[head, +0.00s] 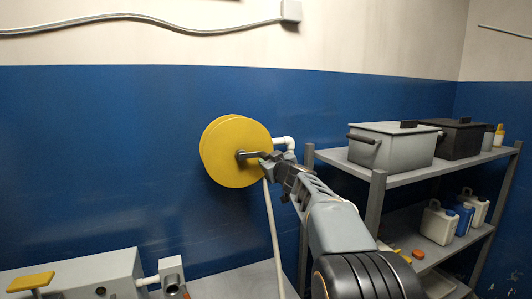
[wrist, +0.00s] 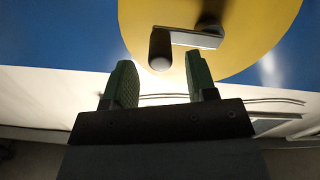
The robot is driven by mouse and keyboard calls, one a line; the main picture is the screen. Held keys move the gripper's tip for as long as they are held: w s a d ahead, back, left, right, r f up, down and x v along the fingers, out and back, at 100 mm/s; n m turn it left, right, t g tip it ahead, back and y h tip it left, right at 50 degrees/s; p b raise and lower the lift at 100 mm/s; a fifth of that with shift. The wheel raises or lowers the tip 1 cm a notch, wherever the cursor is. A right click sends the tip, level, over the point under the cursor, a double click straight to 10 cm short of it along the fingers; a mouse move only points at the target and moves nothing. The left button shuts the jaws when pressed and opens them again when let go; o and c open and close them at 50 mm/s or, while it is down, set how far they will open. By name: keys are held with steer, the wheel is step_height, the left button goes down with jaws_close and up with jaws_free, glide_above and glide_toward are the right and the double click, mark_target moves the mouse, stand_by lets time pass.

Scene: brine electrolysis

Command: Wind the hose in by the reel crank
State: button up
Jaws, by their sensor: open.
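The yellow hose reel (head: 225,168) is mounted at the blue wall. Its crank, a grey arm (wrist: 195,38) with a dark knob (wrist: 160,50), sticks out from the reel's face; the crank also shows in the head view (head: 247,154). The pale hose (head: 272,235) hangs down from the reel. My gripper (head: 270,160) is at the right part of the reel's face, beside the crank. In the wrist view, its green-padded fingers (wrist: 159,62) are apart, and the knob appears in the gap at their tips. I see no contact, and cannot tell how deep the knob sits.
A shelf rack (head: 375,205) stands right of my arm, bearing a grey lidded box (head: 390,148), a black box (head: 462,138) and several jugs. A white pipe (head: 285,141) is just behind my gripper. A grey unit (head: 85,275) with a yellow handle is at lower left.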

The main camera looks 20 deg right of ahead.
mark_target(266, 158)
steer(key=shift+w+p, duration=0.8)
steer(key=shift+w, duration=1.25)
steer(key=shift+c, duration=0.2)
jaws_close()
